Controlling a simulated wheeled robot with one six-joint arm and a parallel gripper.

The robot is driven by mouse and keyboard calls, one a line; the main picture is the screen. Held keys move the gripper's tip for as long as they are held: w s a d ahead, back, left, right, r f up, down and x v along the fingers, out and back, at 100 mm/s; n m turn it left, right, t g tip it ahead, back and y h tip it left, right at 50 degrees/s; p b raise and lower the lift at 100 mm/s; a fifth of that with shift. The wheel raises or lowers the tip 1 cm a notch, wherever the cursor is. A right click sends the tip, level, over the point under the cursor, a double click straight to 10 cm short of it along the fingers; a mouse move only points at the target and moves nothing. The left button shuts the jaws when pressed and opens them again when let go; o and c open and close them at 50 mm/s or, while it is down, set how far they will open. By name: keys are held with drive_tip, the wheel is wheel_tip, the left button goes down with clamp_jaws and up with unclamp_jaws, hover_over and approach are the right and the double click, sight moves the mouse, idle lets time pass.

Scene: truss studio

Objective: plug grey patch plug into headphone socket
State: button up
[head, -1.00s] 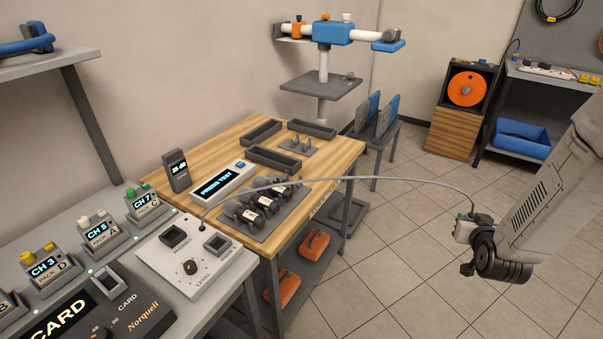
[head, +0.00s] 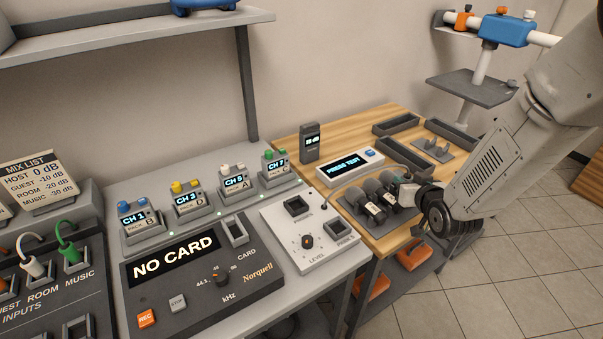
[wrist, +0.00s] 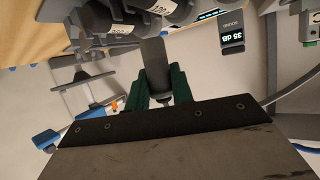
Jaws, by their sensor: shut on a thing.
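The grey patch plug (wrist: 153,62) shows in the wrist view as a dark grey block between my gripper's green fingers (wrist: 158,88). In the head view my gripper (head: 410,192) is beside the microphones over the wooden table's right part, and its fingers and the plug are hard to make out there. A white unit (head: 312,250) with a LEVEL knob carries two dark square sockets, one at the back (head: 296,205) and one at the front right (head: 341,229). Their small labels are hard to read, so I cannot tell surely which is the headphone socket. My gripper is right of both, apart from them.
Dark microphones (head: 373,203) lie on a grey rack close to my gripper. A PRESS TEST display (head: 349,167) and an upright dB meter (head: 311,142) stand behind. A Norquell recorder (head: 200,265) and several channel packs (head: 188,200) are left. A shelf (head: 130,38) hangs above.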

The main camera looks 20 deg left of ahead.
drive_tip(key=s+a+r+n+g+y, duration=0.2)
drive_tip(key=s+a, duration=0.2)
drive_tip(key=a, duration=0.5)
drive_tip(key=s+a+r+n+g+y, duration=0.1)
drive_tip(key=s+a+r+n+y, duration=0.2)
drive_tip(key=a, duration=0.6)
drive_tip(key=s+a+n+g+y, duration=0.1)
drive_tip(key=s+a+n+g, duration=0.1)
drive_tip(key=s+a, duration=0.45)
drive_tip(key=shift+w+a+f, duration=0.25)
drive_tip(key=shift+a+f, duration=0.05)
drive_tip(key=shift+f, duration=0.55)
drive_tip(key=shift+w+a+f, duration=0.25)
drive_tip(key=shift+w+f, duration=0.05)
drive_tip(key=shift+f, duration=0.6)
drive_tip(key=shift+w+a+f, duration=0.25)
drive_tip(key=shift+a+f, duration=0.05)
drive_tip(key=shift+f, duration=0.55)
drive_tip(key=shift+d, duration=0.1)
drive_tip(key=shift+s+f, duration=0.1)
drive_tip(key=shift+f, duration=0.5)
drive_tip(key=o, duration=0.7)
drive_tip(key=shift+d, duration=0.1)
drive_tip(key=shift+v, duration=5.4)
